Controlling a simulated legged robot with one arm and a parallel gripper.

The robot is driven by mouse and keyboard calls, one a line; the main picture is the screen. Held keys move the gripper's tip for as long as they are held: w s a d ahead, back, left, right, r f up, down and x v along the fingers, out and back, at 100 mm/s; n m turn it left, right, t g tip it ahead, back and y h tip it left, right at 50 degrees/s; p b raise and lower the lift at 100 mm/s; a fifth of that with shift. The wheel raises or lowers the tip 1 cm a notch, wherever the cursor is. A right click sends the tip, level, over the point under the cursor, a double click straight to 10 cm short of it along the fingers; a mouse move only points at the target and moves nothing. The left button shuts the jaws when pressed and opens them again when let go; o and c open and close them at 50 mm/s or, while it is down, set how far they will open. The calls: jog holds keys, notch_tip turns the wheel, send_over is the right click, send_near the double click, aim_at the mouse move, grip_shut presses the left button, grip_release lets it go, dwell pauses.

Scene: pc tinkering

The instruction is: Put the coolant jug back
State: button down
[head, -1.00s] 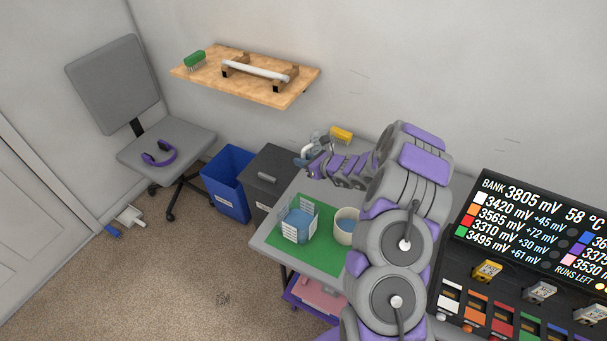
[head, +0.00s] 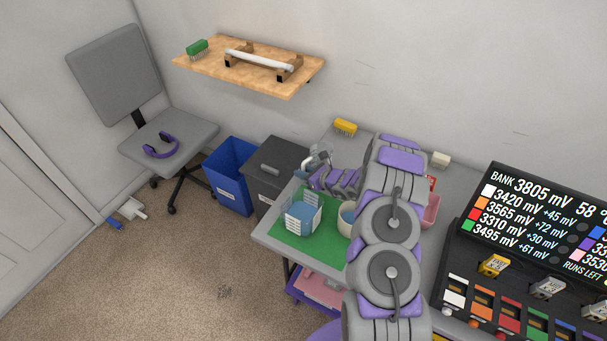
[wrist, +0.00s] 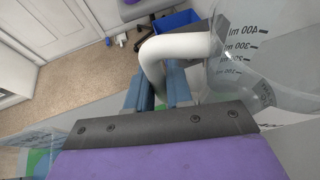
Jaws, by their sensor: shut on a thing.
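The coolant jug (wrist: 262,45) is clear, with measuring marks and a white handle, at the right of the wrist view. My gripper (wrist: 160,90) is shut on the handle, its blue fingers on either side. In the head view the jug (head: 320,157) shows small above the table's back left part, beside the dark bin. My gripper (head: 303,170) is next to it there. Whether the jug touches the table cannot be told. My arm hides much of the table's middle.
On the table's green mat (head: 285,238) stand a white basket (head: 303,213) with a blue thing and a cream pot (head: 346,221). A yellow brush (head: 345,127) lies behind. A blue bin (head: 230,180), dark bin (head: 275,165) and wall shelf (head: 215,68) are left. A display panel (head: 540,220) stands right.

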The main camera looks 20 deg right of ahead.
jog(key=shift+d, duration=0.45)
jog(key=c, duration=1.5)
grip_release()
jog(key=shift+f, duration=0.15)
jog(key=o, duration=0.5)
jog(key=shift+a, duration=0.3)
